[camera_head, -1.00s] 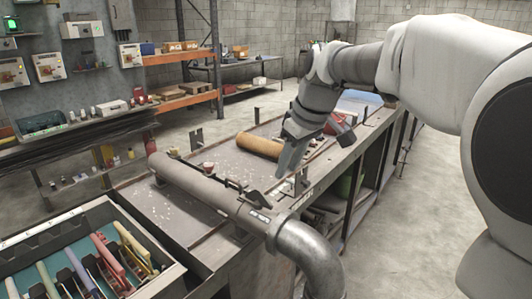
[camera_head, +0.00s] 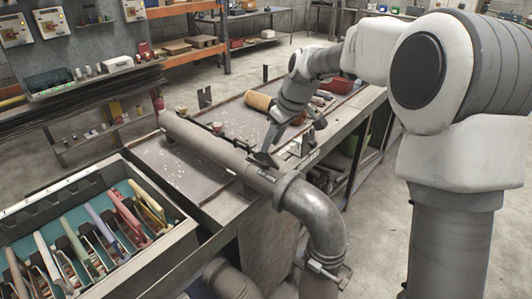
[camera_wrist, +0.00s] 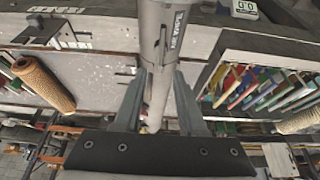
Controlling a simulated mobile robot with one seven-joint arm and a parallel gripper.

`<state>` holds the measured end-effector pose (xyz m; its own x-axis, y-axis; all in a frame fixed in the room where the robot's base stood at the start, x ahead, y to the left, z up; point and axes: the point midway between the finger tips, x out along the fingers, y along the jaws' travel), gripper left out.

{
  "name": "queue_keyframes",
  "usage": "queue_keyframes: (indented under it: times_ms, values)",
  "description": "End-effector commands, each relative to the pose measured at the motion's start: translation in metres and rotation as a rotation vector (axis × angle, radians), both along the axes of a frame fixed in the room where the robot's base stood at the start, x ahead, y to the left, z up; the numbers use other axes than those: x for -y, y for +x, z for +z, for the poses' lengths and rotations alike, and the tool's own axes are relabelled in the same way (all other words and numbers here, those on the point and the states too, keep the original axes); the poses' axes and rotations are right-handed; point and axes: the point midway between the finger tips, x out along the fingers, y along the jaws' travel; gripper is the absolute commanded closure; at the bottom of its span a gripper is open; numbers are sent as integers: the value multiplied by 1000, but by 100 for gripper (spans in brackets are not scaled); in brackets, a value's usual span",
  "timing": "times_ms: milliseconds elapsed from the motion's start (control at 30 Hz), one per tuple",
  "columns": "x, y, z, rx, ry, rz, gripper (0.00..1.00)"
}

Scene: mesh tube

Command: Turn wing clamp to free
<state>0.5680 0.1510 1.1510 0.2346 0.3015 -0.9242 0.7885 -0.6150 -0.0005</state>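My gripper (camera_head: 264,158) points down at the pipe just before the elbow. In the wrist view my gripper (camera_wrist: 158,78) has its two fingers apart, one on each side of the pipe (camera_wrist: 160,35), which carries dark lettering. I cannot tell whether the fingers touch anything. The wing clamp cannot be picked out clearly; a dark fitting on the pipe is largely hidden by my gripper. A metal band with a small projecting part (camera_head: 327,268) sits lower on the bent pipe.
An open drawer (camera_head: 178,228) of several coloured-handled tools stands at the left. A tan roll (camera_head: 258,101) and a red item (camera_head: 338,86) lie on the bench (camera_head: 165,160). Shelves stand behind.

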Motion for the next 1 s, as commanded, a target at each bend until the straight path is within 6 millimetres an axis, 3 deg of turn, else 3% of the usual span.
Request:
queue_keyframes:
  times_ms: [100, 300, 700, 900, 1000]
  values:
    - [-8, 5, -22, -3, 0, 1, 60]
    - [-15, 12, -45, -1, 1, 0, 60]
    - [-17, 13, -51, 1, 1, 0, 60]
    - [-17, 13, -51, 1, 1, 0, 96]
    - [-17, 13, -51, 1, 1, 0, 100]
